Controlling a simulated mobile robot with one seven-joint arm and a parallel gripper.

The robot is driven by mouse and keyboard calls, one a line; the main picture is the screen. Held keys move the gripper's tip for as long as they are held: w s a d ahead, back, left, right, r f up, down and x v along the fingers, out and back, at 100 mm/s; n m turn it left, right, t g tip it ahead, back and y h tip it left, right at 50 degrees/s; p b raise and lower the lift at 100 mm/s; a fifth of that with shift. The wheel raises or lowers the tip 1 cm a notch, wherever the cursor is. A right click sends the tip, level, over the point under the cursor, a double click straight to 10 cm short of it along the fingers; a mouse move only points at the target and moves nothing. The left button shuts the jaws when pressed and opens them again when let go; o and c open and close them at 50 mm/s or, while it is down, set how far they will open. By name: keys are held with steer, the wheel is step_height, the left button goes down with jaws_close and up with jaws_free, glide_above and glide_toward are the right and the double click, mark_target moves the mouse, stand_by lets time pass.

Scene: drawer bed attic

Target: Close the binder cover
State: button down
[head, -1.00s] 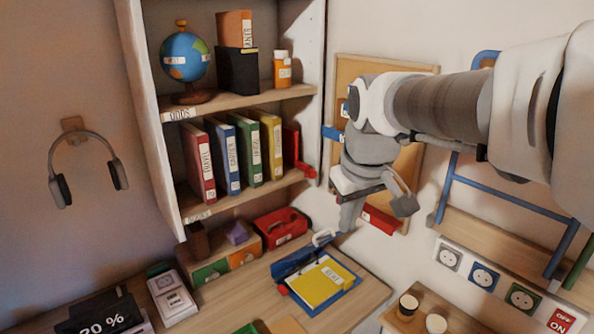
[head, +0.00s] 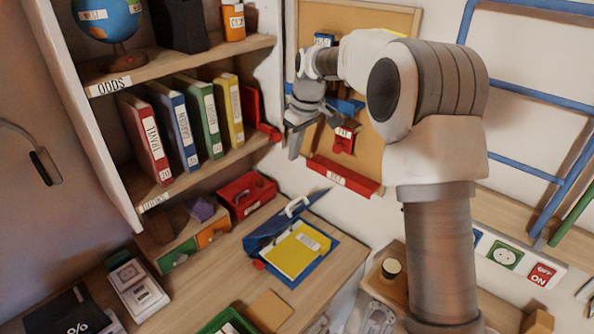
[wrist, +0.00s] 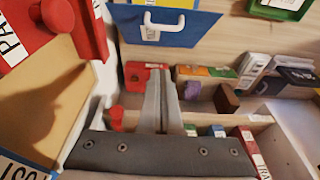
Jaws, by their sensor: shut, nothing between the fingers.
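The binder lies on the wooden desk with yellow paper (head: 296,250) showing on its blue base (head: 325,262). Its blue cover (head: 268,236) stands raised and tilted along the back left side, with a white handle (head: 297,206) at its edge. My gripper (head: 294,150) is shut and empty, up behind and above the binder, apart from it, in front of the corkboard. In the wrist view the fingers (wrist: 163,78) are together; the cover (wrist: 190,32) and its handle (wrist: 165,27) are at the top, beyond the fingertips.
A shelf (head: 185,178) with several upright binders stands left of my gripper. A red box (head: 247,195) and an organizer (head: 185,240) sit at the desk's back. The corkboard (head: 376,130) is behind my gripper; a wooden tray (head: 380,285) is right of the desk.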

steer(key=x, duration=0.3)
steer(key=s+d+x, duration=0.1)
steer(key=x, duration=0.7)
steer(key=shift+s+d+f, duration=0.2)
steer(key=shift+s+f, duration=0.1)
steer(key=shift+f, duration=0.05)
steer(key=shift+s+d+f, duration=0.15)
steer(key=shift+s+f, duration=0.05)
steer(key=shift+f, duration=0.3)
steer(key=shift+f+b, duration=0.15)
steer(key=shift+b, duration=0.15)
